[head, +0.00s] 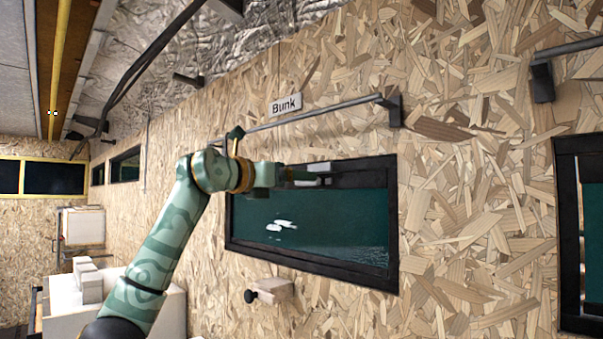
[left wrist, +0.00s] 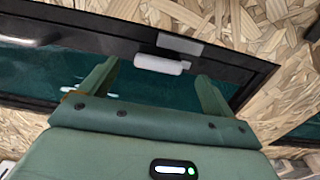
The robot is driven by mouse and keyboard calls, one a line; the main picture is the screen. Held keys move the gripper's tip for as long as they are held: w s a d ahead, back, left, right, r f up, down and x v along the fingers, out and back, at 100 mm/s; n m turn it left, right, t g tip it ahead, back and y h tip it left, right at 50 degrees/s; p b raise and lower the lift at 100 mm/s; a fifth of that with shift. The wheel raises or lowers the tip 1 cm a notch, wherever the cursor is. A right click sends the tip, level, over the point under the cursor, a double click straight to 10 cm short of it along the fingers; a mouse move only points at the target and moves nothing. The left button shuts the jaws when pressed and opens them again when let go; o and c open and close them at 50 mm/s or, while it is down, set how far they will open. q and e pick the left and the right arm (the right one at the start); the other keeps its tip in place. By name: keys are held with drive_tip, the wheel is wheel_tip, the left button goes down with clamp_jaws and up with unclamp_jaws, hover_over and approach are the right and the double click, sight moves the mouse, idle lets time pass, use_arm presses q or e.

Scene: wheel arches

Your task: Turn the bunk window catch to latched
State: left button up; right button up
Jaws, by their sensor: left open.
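The bunk window (head: 310,224) is a dark pane in a black frame, under a wall label reading "Bunk" (head: 286,104). Its catch (head: 318,168) is on the top frame bar, partly hidden by my gripper in the head view. In the left wrist view the catch has a grey plate (left wrist: 180,45) and a pale rounded handle (left wrist: 162,64) lying roughly along the frame. My left gripper (head: 308,176) is at the catch. In the left wrist view its open fingers (left wrist: 157,76) stand either side of the handle, apart from it. My right gripper is out of view.
A dark rail (head: 310,113) runs along the wall just above the window. A wooden block with a black knob (head: 268,291) juts out below the window. Another dark-framed window (head: 590,235) is at the right edge. White boxes (head: 88,280) stand at lower left.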

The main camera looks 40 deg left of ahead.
use_arm(q)
drive_tip(key=w+p, duration=0.1)
drive_tip(key=w, duration=0.3)
drive_tip(key=shift+d, duration=0.15)
drive_tip(key=shift+s+r, duration=0.1)
drive_tip(key=shift+s, duration=0.05)
drive_tip(key=c, duration=1)
